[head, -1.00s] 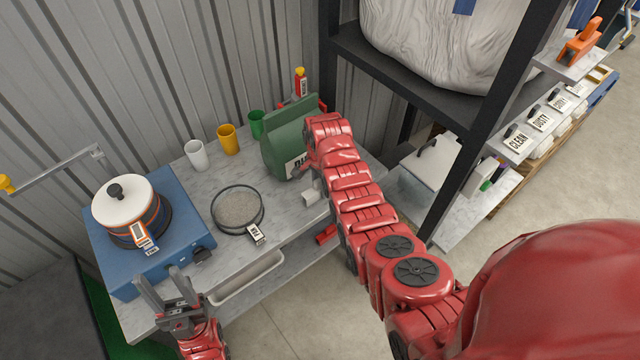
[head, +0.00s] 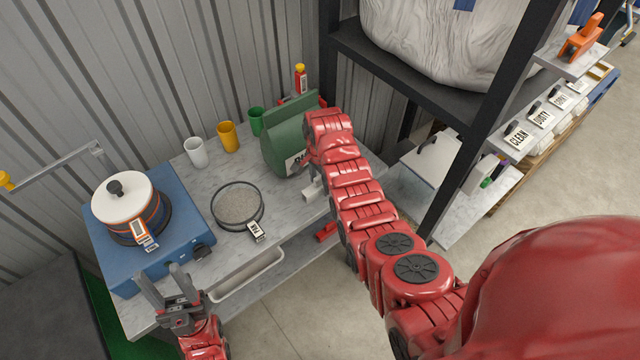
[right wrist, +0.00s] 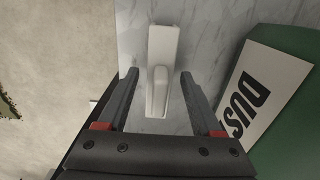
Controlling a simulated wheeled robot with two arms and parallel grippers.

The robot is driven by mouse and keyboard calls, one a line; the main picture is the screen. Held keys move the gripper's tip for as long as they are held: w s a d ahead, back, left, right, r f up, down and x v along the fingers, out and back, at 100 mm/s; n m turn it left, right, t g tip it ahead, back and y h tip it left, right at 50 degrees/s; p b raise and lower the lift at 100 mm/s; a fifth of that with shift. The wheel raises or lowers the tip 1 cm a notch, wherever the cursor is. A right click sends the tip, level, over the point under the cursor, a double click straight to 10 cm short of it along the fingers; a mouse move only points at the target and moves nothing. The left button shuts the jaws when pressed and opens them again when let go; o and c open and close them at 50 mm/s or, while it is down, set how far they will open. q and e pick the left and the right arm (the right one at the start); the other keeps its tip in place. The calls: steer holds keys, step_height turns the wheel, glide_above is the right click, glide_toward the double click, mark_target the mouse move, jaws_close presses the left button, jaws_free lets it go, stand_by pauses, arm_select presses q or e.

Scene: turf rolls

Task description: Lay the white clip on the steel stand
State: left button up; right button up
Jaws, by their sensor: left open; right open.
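The white clip (right wrist: 163,50) lies on the marble-look worktop. In the right wrist view it stands between the two fingers of my right gripper (right wrist: 158,78), with a gap on each side. The right gripper is open. In the head view my right forearm covers most of this gripper, and a small part of the clip (head: 312,190) shows beside it. My left gripper (head: 162,274) is open and empty near the worktop's front left edge. I cannot make out for certain which thing is the steel stand.
A green container (head: 284,140) with a lettered label stands close to the right gripper. A round sieve-like pan (head: 239,204) and a blue stove (head: 185,215) with a lidded pot (head: 124,197) are further left. Cups stand along the back. A black rack post (head: 455,185) rises at right.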

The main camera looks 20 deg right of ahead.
mark_target(320, 176)
step_height(320, 176, up, 6)
steer(key=shift+f+b, duration=0.2)
steer(key=shift+b, duration=0.75)
step_height(320, 176, up, 4)
steer(key=p, duration=0.4)
steer(key=shift+r, duration=0.1)
steer(key=shift+r+p, duration=0.75)
steer(key=shift+s+f, duration=0.1)
